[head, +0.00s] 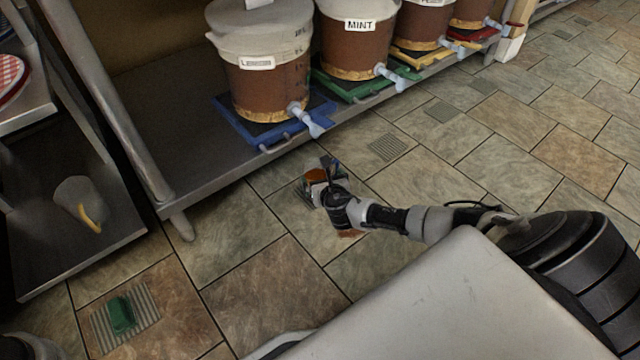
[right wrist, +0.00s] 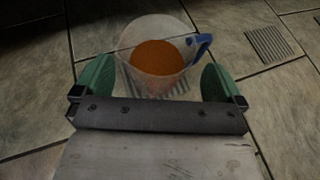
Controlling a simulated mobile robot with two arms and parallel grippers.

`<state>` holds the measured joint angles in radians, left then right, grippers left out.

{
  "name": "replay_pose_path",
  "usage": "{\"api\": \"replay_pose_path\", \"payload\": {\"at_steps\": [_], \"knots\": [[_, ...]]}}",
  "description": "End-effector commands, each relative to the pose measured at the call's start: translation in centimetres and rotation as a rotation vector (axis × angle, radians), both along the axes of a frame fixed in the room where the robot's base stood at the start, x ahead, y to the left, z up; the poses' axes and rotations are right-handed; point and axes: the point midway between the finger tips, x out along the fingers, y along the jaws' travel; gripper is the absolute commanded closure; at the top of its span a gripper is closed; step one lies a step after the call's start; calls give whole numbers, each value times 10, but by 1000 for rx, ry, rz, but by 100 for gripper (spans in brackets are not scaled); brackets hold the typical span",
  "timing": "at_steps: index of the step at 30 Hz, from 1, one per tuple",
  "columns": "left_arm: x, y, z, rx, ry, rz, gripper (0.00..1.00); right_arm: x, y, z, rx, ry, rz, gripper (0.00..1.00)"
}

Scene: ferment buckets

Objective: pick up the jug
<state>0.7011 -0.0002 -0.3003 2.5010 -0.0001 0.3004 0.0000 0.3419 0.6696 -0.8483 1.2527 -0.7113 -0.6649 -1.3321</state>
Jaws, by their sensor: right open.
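A clear jug with orange liquid and a blue handle (right wrist: 154,46) stands on a floor drain grate. In the head view the jug (head: 314,178) shows partly, behind my right gripper (head: 331,178). In the right wrist view the right gripper (right wrist: 158,82) is open, with one green finger pad on each side of the jug. I cannot tell whether the pads touch it. The blue handle points to the upper right there. My left gripper does not show in the head view.
A low shelf (head: 185,165) holds several brown buckets with spigots on coloured trays, the nearest on a blue tray (head: 245,135). A grey jug with a yellow handle (head: 75,195) stands on the left rack. A green object (head: 121,315) lies on another grate. The floor at right is clear.

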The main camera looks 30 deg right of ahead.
Motion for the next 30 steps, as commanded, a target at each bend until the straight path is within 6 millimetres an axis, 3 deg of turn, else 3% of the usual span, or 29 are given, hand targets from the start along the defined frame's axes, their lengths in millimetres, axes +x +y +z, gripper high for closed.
{"api": "replay_pose_path", "payload": {"at_steps": [3,9,20,30], "knots": [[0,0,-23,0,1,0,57,16,-4,-8,1,-4,-1,0],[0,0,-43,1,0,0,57,37,-11,-14,0,-2,-1,0],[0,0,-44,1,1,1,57,43,-13,-13,1,1,0,2],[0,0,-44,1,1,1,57,42,-13,-13,2,1,-2,54]]}}
